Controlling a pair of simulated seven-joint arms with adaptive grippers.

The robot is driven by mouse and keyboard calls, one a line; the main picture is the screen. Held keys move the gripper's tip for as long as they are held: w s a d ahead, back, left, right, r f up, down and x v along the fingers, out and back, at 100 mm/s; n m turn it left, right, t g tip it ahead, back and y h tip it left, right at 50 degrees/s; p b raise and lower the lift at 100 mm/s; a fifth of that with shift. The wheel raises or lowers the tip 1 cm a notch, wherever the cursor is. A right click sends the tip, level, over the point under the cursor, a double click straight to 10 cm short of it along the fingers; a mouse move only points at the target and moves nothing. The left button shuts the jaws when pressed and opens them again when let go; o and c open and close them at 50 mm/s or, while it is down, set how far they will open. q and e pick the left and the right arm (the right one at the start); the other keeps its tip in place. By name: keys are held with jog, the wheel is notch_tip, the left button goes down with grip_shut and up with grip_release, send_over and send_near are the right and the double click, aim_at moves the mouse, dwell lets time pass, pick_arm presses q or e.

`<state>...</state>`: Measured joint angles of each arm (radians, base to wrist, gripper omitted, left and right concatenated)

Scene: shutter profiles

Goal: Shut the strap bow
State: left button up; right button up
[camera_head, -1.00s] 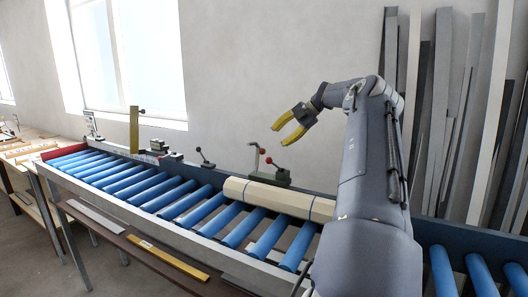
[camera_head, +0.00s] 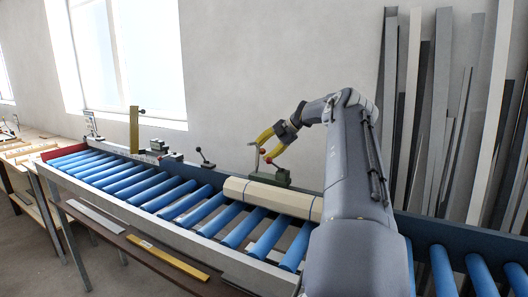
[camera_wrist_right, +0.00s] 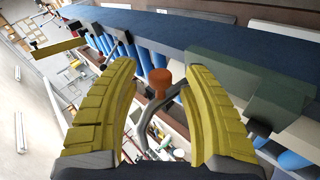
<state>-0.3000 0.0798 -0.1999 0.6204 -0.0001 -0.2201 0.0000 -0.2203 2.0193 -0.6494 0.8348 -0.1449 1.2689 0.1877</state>
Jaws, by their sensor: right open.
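The strap bow (camera_head: 254,159) is a thin grey-green bent bar standing up at the back edge of the conveyor, beside a small green base (camera_head: 283,179). In the right wrist view a grey curved bar (camera_wrist_right: 148,124) and an orange-red knob (camera_wrist_right: 160,82) appear between my fingers. My right gripper (camera_head: 262,150) has yellow fingers and is open, with its tips around the top of the bow and the knob. I cannot tell whether a finger touches either. My left gripper is not in view.
A cream profile bundle (camera_head: 270,197) with dark straps lies on the blue rollers (camera_head: 178,204) in front of the bow. A black-knobbed lever (camera_head: 204,158) and a yellow upright (camera_head: 134,130) stand farther left. Long profiles (camera_head: 440,100) lean on the wall at right.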

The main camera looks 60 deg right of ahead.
grip_shut()
dwell(0.4)
